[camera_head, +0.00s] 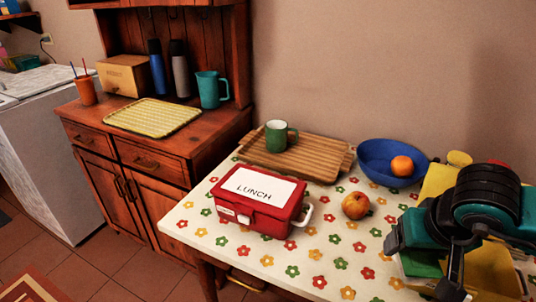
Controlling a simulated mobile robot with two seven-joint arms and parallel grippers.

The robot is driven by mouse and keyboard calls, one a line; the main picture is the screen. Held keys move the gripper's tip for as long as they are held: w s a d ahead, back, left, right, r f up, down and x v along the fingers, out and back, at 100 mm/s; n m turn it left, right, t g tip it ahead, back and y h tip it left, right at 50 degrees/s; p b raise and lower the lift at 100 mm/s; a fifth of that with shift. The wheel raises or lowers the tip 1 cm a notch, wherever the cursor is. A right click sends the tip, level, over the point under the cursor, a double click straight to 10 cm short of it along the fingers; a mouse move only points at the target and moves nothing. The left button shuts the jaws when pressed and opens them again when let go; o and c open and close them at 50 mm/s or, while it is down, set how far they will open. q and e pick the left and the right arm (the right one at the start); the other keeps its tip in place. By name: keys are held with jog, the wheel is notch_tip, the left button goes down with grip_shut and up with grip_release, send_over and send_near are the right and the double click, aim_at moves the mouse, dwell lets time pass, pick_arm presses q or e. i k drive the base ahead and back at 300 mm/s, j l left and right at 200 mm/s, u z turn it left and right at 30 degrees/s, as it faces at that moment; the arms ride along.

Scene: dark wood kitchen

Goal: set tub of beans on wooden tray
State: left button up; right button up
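The wooden tray (313,161) lies flat on the table against the back wall, with a green mug (276,137) standing on its left part. My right arm comes in from the right, and its gripper (448,274) is low over the table's right end. The arm covers much of that end, and I cannot tell whether the fingers are open or shut. Yellow and green items (492,268) show partly below and around the gripper. I cannot make out which of them, if any, is the tub of beans. My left gripper is not in view.
A red lunch box (262,219) stands in front of the tray. A blue bowl (376,152) with an orange fruit (402,166) is right of the tray, and an apple (356,206) lies in front. The flowered table's (320,262) front middle is clear.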

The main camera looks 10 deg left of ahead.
aim_at(303, 160)
jog(key=i+j+u, duration=0.2)
jog(key=u, duration=0.2)
jog(key=i+j+u, duration=0.15)
jog(key=u, duration=0.2)
jog(key=i, duration=0.1)
